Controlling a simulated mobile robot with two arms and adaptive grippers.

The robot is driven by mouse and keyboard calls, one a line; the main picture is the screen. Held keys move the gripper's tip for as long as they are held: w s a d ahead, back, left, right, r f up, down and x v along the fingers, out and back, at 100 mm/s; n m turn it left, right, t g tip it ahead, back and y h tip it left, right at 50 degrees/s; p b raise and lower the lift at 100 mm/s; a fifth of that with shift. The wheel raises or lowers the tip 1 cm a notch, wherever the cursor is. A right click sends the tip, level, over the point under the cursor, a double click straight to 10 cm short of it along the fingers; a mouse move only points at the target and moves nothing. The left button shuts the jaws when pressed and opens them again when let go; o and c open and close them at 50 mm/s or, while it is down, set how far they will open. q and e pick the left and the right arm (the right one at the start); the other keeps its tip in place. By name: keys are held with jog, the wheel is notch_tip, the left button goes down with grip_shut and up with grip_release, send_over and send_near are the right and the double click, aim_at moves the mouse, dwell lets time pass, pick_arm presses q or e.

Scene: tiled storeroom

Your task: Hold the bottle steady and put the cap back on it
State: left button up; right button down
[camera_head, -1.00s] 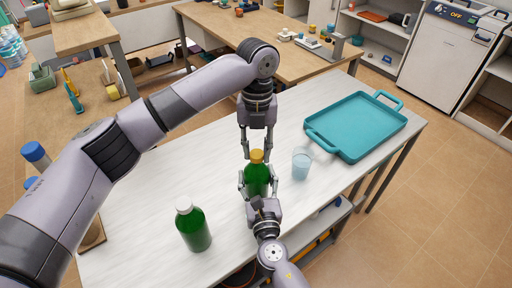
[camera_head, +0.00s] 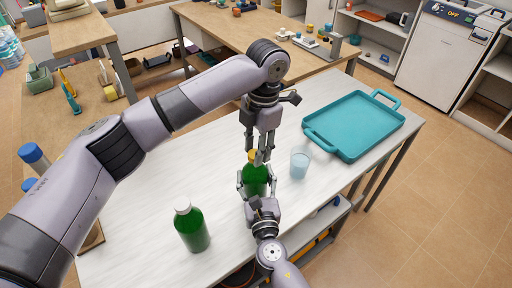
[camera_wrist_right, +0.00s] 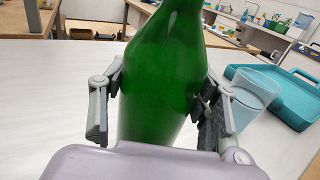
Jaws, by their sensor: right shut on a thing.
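A green bottle (camera_head: 256,182) stands upright on the white table. My right gripper (camera_head: 254,188) is shut around its body; the right wrist view shows the fingers on both sides of the green glass (camera_wrist_right: 160,75). An orange-yellow cap (camera_head: 252,155) sits at the top of the bottle, partly hidden by my left gripper. My left gripper (camera_head: 260,160) points down from above, its fingertips at the cap. Its fingers overlap from this angle, so I cannot tell whether they grip the cap. The bottle's top is outside the right wrist view.
A clear glass of water (camera_head: 300,163) stands close to the right of the bottle. A second green bottle with a white cap (camera_head: 192,230) stands at front left. A teal tray (camera_head: 322,144) lies at the back right. The table's left middle is clear.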

pick_arm(q)
jog(key=o, duration=0.3)
jog(key=shift+r, duration=2.25)
jog(key=shift+c, duration=0.4)
